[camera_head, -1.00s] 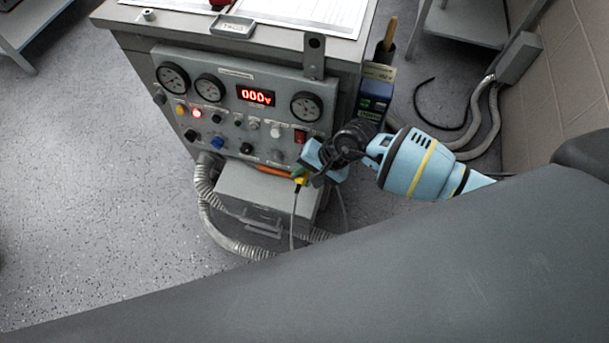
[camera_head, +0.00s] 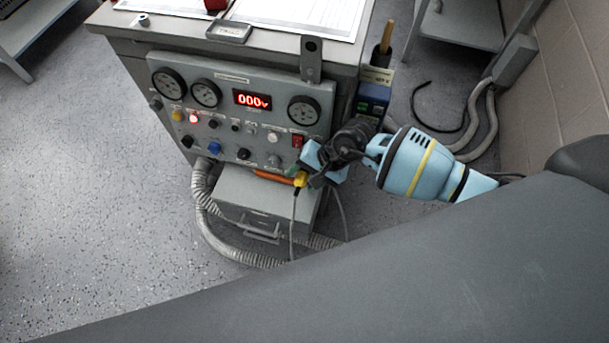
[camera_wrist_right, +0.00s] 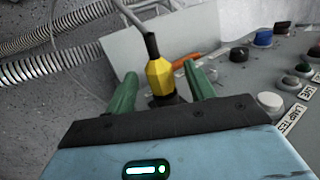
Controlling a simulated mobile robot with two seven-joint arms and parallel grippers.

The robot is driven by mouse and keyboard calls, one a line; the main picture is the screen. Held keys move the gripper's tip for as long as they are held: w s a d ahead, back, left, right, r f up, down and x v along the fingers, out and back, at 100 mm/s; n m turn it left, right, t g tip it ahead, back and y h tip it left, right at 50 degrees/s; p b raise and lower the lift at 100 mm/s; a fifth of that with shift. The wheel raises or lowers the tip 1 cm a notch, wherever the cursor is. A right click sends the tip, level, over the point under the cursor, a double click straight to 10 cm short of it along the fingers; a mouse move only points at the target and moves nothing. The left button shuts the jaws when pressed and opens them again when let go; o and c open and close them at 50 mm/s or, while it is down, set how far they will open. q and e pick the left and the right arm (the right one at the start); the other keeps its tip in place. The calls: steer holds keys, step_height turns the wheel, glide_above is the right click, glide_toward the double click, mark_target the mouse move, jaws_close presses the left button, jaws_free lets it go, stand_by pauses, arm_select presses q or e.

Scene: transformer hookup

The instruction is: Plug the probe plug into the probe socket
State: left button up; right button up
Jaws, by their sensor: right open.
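The yellow probe plug (camera_head: 300,179) is at the lower right edge of the cabinet's front panel, with a thin grey cable hanging from it. In the right wrist view the plug (camera_wrist_right: 160,77) has a black base against a dark part of the panel. I cannot tell how deep it sits, and the socket is hidden. My right gripper (camera_head: 312,181) is at the plug. Its green fingers (camera_wrist_right: 160,88) are open, one on each side of the plug, with visible gaps. My left gripper is not in view.
The control panel (camera_head: 237,115) has gauges, knobs and a red display reading 000. A grey box (camera_head: 262,203) and corrugated hoses (camera_head: 210,220) are below. An orange object (camera_head: 273,177) lies beside the plug. Blue and dark items (camera_head: 373,98) hang on the cabinet's right side.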

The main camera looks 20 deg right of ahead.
steer(key=shift+s+a+r+p, duration=0.15)
steer(key=shift+s+a+p, duration=0.15)
steer(key=shift+s+p, duration=0.1)
steer(key=shift+s+a+r+p, duration=0.2)
steer(key=shift+s+a+p, duration=0.45)
steer(key=shift+s, duration=0.3)
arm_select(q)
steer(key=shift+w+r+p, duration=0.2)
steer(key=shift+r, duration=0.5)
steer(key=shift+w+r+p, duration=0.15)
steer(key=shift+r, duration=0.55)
arm_select(e)
steer(key=shift+s+a, duration=0.45)
steer(key=shift+s, duration=0.25)
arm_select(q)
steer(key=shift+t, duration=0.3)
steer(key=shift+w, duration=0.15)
arm_select(e)
steer(key=shift+r, duration=0.1)
glide_toward(297, 190)
steer(key=s+a, duration=0.1)
arm_select(q)
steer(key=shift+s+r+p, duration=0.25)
steer(key=shift+p, duration=0.05)
arm_select(e)
steer(key=shift+s+f, duration=0.15)
steer(key=shift+f, duration=0.15)
